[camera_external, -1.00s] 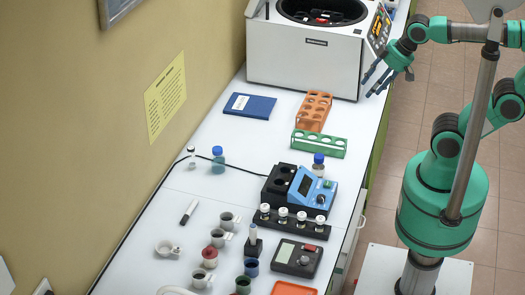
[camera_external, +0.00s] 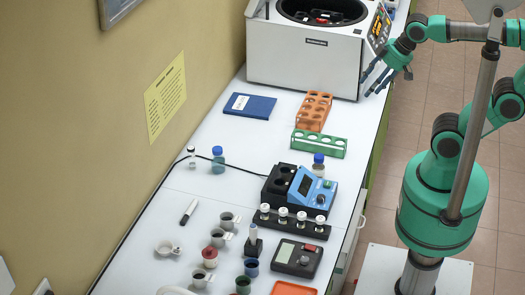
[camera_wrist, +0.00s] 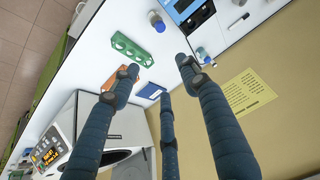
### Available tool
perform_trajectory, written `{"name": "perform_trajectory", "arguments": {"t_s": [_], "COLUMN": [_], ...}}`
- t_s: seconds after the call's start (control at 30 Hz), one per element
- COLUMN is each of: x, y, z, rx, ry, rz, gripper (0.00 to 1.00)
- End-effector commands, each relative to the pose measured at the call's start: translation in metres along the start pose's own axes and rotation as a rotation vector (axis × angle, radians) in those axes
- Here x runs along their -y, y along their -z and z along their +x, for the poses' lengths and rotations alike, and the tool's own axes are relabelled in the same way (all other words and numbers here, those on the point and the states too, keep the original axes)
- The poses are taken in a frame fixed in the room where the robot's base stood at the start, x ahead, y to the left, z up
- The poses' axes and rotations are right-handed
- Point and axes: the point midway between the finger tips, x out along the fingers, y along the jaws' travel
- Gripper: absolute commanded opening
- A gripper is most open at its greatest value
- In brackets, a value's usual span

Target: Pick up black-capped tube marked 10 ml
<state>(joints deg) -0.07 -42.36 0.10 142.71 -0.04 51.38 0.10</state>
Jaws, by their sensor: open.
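I cannot make out a black-capped tube marked 10 ml with certainty; no 10 ml marking is readable. A small white item with a dark top (camera_external: 191,153) stands near the wall, left of a blue-capped bottle (camera_external: 217,160). A black-and-white pen-like item (camera_external: 189,211) lies flat on the bench. The orange rack (camera_external: 314,110) and green rack (camera_external: 319,144) show no tubes that I can make out. My gripper (camera_external: 376,80) is open and empty, beside the centrifuge's right front edge. In the wrist view its spread fingers (camera_wrist: 158,82) hide part of the orange rack.
The white centrifuge (camera_external: 303,56) with open bowl stands at the bench's far end. A blue book (camera_external: 249,106), a blue-and-black instrument (camera_external: 305,192), a black holder with several white-capped vials (camera_external: 291,223), and several cups stand on the bench. The bench's left middle is mostly clear.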

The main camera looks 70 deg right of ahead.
Motion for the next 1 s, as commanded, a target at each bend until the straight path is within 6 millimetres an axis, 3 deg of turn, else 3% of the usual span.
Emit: {"name": "perform_trajectory", "arguments": {"t_s": [0.17, 0.47, 0.77, 1.0], "x": [0.001, 0.006, 0.015, 0.024], "y": [0.023, 0.096, 0.174, 0.232], "z": [0.003, 0.02, 0.056, 0.097], "rx": [0.007, 0.021, 0.034, 0.045], "ry": [0.0, 0.0, -0.001, -0.001], "rz": [0.0, 0.0, -0.002, -0.002], "gripper": [0.45, 0.45, 0.45, 0.45]}}
